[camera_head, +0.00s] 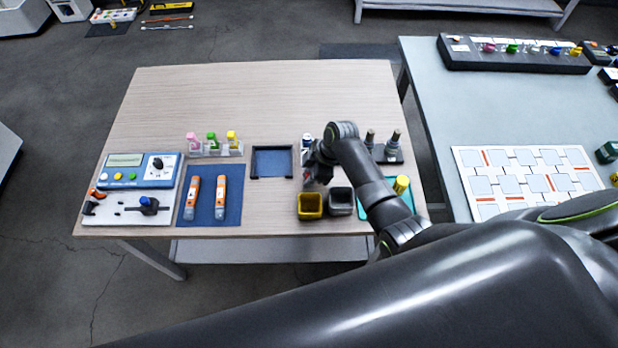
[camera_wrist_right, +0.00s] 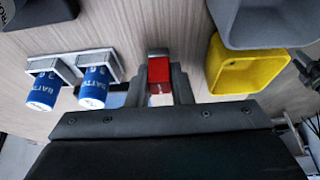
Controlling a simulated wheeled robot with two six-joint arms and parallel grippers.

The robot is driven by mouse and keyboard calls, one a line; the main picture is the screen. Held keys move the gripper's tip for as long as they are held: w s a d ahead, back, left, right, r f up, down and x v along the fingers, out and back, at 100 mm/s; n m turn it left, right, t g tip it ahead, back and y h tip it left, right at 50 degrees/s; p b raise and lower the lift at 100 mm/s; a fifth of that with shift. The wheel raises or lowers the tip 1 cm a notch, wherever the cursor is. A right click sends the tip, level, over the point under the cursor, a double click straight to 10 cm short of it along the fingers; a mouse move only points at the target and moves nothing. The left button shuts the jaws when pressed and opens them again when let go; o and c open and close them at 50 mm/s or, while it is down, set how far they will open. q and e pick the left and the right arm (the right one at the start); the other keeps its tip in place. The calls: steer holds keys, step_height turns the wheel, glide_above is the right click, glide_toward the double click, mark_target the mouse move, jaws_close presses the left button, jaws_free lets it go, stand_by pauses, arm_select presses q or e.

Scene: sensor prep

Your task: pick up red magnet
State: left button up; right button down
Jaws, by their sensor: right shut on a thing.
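The red magnet (camera_wrist_right: 159,70) is a small red block. It sits between the two fingers of my right gripper (camera_wrist_right: 160,88) in the right wrist view, and the fingers are shut on it. A small grey piece shows just beyond it. In the head view my right gripper (camera_head: 312,172) is over the wooden table (camera_head: 240,95), behind the yellow bin (camera_head: 310,206). The magnet cannot be made out there, and I cannot tell whether it is clear of the table. My left gripper is not in view.
The yellow bin (camera_wrist_right: 245,65) and a grey bin (camera_wrist_right: 262,20) stand close to the right gripper in the wrist view. Blue batteries (camera_wrist_right: 97,82) in white holders are on the other side. A blue tray (camera_head: 272,162) lies left of the gripper. The table's back is clear.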

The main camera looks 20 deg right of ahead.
step_height(320, 180, up, 10)
steer(key=shift+b, duration=0.3)
stand_by(0.4)
